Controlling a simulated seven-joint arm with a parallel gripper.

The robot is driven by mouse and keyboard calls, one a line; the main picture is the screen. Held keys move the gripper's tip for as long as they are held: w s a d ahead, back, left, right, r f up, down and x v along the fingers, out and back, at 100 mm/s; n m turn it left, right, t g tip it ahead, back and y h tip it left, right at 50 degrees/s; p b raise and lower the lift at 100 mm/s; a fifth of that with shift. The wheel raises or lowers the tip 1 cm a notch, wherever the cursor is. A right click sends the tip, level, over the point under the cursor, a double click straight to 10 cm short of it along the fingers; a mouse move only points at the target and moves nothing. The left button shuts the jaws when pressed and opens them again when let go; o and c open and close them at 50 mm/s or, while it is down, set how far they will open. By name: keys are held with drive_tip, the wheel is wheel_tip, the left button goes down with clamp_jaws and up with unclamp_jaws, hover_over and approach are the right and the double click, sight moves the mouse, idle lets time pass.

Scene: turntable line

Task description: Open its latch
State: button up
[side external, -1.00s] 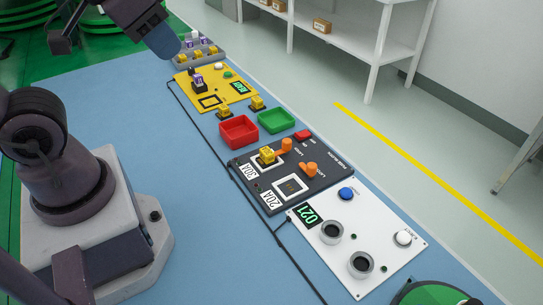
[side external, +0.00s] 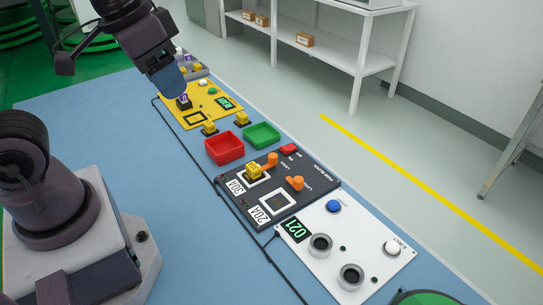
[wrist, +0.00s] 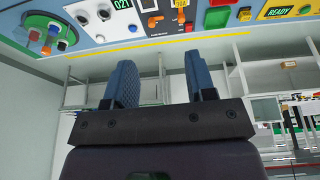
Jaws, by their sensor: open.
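The dark panel (side external: 303,206) lies mid-bench with two orange latch levers. The far lever (side external: 271,160) is beside the 30A socket, where a yellow block (side external: 254,171) sits. The near lever (side external: 296,183) is beside the empty 20A socket (side external: 278,203). In the wrist view, the dark panel (wrist: 172,26) shows at the top edge with an orange lever (wrist: 154,20). My gripper (side external: 170,82) is raised in the side view, well apart from the panel, toward the yellow panel. In the wrist view my gripper (wrist: 160,68) has its blue fingers spread with nothing between them.
A red tray (side external: 224,149) and a green tray (side external: 262,135) stand beyond the dark panel. Farther back are small yellow blocks and a yellow panel (side external: 226,117). A white panel (side external: 327,270) with round sockets and buttons lies nearer. A black cable runs along the left side.

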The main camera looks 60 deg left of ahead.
drive_tip(key=w+a+f+n+g, duration=0.1)
drive_tip(key=w+f+n+g, duration=0.25)
drive_tip(key=w+f, duration=0.4)
drive_tip(key=n, duration=1.3)
approach(273, 155)
wheel_tip(273, 155, down, 10)
drive_tip(key=shift+d+r, duration=0.1)
drive_tip(key=shift+d, duration=0.05)
drive_tip(key=c, duration=0.9)
